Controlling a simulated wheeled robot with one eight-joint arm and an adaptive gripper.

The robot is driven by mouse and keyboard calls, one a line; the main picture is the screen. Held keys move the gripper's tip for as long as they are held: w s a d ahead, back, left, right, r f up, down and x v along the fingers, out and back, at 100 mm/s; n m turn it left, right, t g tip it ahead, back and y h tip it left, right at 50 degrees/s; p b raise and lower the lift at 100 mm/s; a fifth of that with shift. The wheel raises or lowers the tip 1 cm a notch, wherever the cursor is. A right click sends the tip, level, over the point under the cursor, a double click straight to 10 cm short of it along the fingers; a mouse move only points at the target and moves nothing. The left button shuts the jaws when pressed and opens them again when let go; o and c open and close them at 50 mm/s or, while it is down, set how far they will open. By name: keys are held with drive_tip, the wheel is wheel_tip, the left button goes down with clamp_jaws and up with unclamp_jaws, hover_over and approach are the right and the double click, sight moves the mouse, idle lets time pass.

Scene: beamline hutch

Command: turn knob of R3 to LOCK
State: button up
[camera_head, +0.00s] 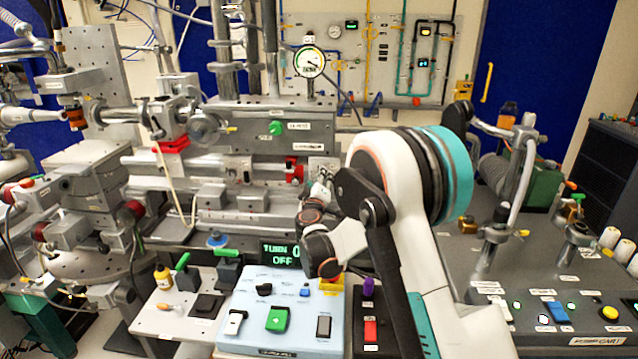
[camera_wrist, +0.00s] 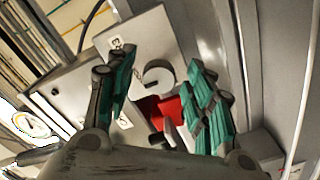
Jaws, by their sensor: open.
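In the wrist view a round pale grey knob (camera_wrist: 158,79) with a dark slot-like mark sits on a light panel (camera_wrist: 90,82). A red part (camera_wrist: 160,108) lies just below it. My gripper (camera_wrist: 160,66) is open, its teal-padded fingers on either side of the knob. I cannot tell whether either finger touches it. Small labels show on the panel, but I cannot read R3 or LOCK. In the head view my gripper (camera_head: 319,194) is near the beamline's grey front, right of a red part (camera_head: 295,171); my arm hides much of this area.
A cart panel (camera_head: 550,300) with buttons is at the right. A dial gauge (camera_head: 309,61) stands above the beamline. Metal rails (camera_wrist: 285,70) run close along the wrist view's right.

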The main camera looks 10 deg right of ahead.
drive_tip(key=v, duration=1.2)
drive_tip(key=s+d+r+m+g, duration=0.35)
drive_tip(key=s+d, duration=0.25)
drive_tip(key=s, duration=0.2)
drive_tip(key=s+d+r+m+g, duration=0.25)
drive_tip(key=s+d+r, duration=0.2)
drive_tip(key=s, duration=0.35)
drive_tip(key=s+a+f+g+y, duration=0.1)
drive_tip(key=s+f+g+y, duration=0.1)
drive_tip(key=s, duration=1)
drive_tip(key=s+a+f+m+g+y, duration=0.1)
drive_tip(key=s+a+f+g+y, duration=0.1)
drive_tip(key=s, duration=1.1)
drive_tip(key=shift+s+f+m+y, duration=0.3)
drive_tip(key=shift+f, duration=0.4)
